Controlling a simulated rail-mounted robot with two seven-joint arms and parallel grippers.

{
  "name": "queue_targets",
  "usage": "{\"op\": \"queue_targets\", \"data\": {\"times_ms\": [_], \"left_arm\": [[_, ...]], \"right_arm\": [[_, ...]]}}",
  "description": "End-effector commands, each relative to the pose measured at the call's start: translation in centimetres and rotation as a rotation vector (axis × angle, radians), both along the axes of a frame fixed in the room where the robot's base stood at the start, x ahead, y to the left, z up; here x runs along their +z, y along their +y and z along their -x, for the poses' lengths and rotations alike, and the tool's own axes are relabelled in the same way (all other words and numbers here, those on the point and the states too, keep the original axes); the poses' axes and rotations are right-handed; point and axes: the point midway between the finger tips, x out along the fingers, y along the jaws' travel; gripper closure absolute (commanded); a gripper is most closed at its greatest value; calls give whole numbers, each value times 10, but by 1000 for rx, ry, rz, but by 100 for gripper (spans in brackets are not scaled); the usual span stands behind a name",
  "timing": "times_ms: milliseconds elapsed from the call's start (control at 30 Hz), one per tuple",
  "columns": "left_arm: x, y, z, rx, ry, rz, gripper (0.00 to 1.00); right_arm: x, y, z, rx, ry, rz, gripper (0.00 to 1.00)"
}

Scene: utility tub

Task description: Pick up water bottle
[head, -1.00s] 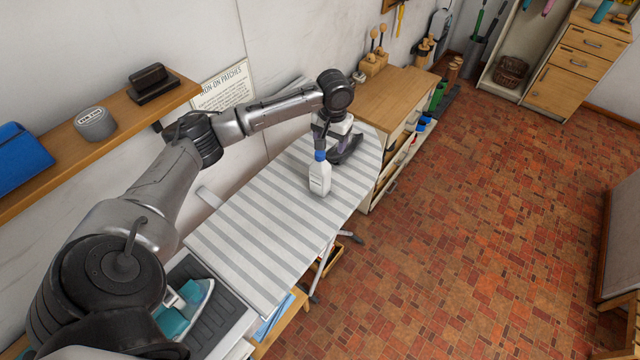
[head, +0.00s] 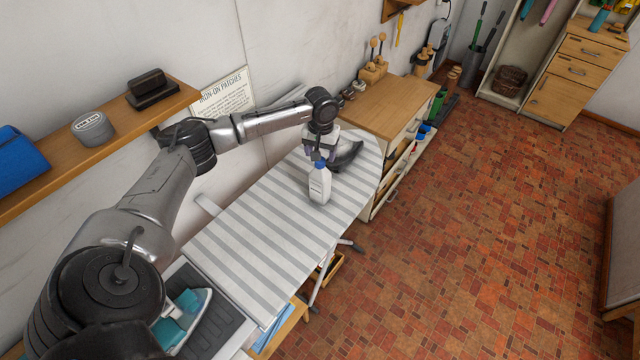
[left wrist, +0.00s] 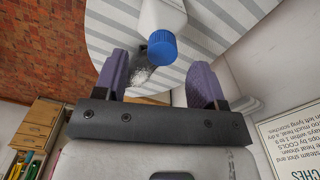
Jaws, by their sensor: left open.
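The water bottle (head: 320,186) is white with a blue cap and stands upright on the striped ironing board (head: 262,235). My left gripper (head: 318,157) is at the bottle's cap in the head view, with the wrist above and behind it. In the left wrist view the open purple fingers (left wrist: 160,84) point toward the bottle (left wrist: 162,16). Its blue cap (left wrist: 162,48) appears just beyond and between the fingertips, and I see no grip on it. My right gripper is not in view.
A teal iron (head: 180,318) rests at the near end. A wall shelf (head: 120,128) runs along the left. The board between bottle and near end is clear.

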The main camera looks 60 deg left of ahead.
Motion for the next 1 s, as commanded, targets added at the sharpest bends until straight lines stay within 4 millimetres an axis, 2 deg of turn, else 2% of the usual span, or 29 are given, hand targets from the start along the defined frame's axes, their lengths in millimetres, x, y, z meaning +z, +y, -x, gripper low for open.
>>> {"op": "queue_targets", "data": {"times_ms": [333,500,700,1000], "left_arm": [[-42,5,0,0,3,0,36],[-49,4,0,-1,0,0,36],[-49,4,0,-1,1,-1,36],[-49,5,0,-1,1,-1,64]], "right_arm": [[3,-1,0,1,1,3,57],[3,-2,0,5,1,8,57],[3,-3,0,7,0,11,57],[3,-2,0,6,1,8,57]]}}
